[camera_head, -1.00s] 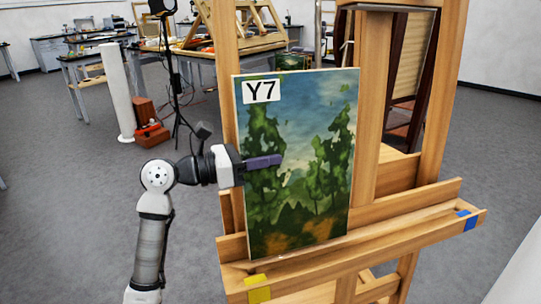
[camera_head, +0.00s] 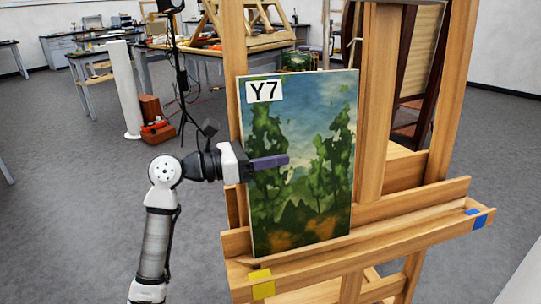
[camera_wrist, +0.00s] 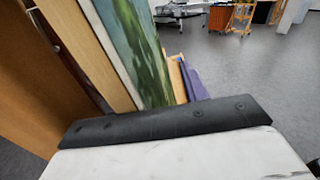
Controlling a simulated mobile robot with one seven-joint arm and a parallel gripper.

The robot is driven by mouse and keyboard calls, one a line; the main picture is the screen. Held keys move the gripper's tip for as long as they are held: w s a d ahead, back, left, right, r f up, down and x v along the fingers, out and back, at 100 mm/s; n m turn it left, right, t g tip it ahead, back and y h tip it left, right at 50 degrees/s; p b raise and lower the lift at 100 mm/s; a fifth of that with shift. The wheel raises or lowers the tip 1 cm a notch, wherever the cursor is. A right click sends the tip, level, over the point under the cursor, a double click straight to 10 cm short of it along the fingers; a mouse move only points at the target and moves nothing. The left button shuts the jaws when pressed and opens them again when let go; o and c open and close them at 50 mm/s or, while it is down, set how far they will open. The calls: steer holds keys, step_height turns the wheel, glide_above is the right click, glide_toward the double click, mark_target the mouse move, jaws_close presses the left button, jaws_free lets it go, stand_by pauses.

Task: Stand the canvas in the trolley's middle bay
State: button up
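The canvas (camera_head: 299,190), a painting of trees under blue sky with a Y7 label, stands upright on the ledge of a wooden easel (camera_head: 372,120). My gripper (camera_head: 268,162) is at the canvas's left edge, about mid-height, with one purple finger across the front of the painting. The other finger is hidden behind the canvas. In the wrist view the canvas (camera_wrist: 140,50) is seen edge-on, with the purple finger (camera_wrist: 194,82) beside its painted face. A narrow gap shows between face and finger, so the gripper looks open around the edge. I cannot make out the trolley's bays.
The easel ledge carries a yellow mark (camera_head: 262,283) at left and a blue mark (camera_head: 477,217) at right. A white column (camera_head: 122,90), a black tripod (camera_head: 184,90) and workbenches stand behind. A wooden frame (camera_wrist: 239,17) shows far off in the wrist view. Grey floor at left is clear.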

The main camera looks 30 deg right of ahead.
steer(key=shift+f, duration=0.1)
steer(key=shift+a, duration=0.15)
steer(key=b+v, duration=0.3)
steer(key=v, duration=1)
steer(key=shift+a, duration=0.25)
steer(key=shift+w, duration=0.1)
